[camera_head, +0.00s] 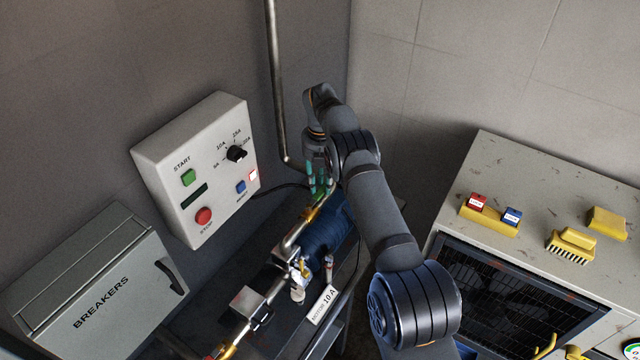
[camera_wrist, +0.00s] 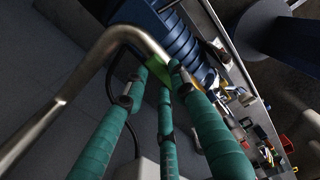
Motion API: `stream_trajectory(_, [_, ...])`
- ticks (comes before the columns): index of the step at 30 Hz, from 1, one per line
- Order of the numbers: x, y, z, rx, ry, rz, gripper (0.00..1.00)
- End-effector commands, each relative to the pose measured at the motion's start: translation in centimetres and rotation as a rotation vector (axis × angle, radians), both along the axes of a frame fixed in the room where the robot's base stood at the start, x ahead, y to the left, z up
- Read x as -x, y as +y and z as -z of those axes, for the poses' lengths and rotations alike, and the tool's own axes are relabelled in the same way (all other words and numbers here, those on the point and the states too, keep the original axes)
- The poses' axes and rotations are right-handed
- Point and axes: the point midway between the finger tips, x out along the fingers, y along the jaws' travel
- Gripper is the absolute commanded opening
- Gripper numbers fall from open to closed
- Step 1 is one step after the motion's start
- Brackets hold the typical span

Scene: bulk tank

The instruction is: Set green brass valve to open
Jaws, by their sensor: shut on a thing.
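The green valve's handle (camera_wrist: 164,82) shows as a small green piece between my teal fingertips in the wrist view. Its brass body (camera_head: 310,213) sits on the steel pipe in the head view, just below my gripper. My gripper (camera_head: 320,184) reaches down to the valve and is shut on the green handle; it also shows in the wrist view (camera_wrist: 160,72). The fingers hide most of the handle, so I cannot tell its exact angle to the pipe.
A blue ribbed motor (camera_head: 328,228) lies right beside the valve. A bent steel pipe (camera_head: 275,80) comes down the wall behind. A control box (camera_head: 197,168) and a breakers box (camera_head: 95,285) are at left. A cabinet (camera_head: 520,180) with brushes stands at right.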

Motion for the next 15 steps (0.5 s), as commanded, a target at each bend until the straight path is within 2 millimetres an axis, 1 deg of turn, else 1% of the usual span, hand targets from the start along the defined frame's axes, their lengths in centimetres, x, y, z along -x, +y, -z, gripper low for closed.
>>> stream_trajectory(3, [-0.20, 0.10, -0.21, 0.000, -0.007, -0.008, 0.00])
stream_trajectory(4, [-0.20, 0.10, -0.21, 0.000, -0.007, -0.008, 0.27])
stream_trajectory(13, [-0.09, 0.09, -0.11, 0.000, -0.004, -0.005, 0.44])
stream_trajectory(15, [-0.07, 0.08, -0.09, 0.000, -0.004, -0.004, 0.46])
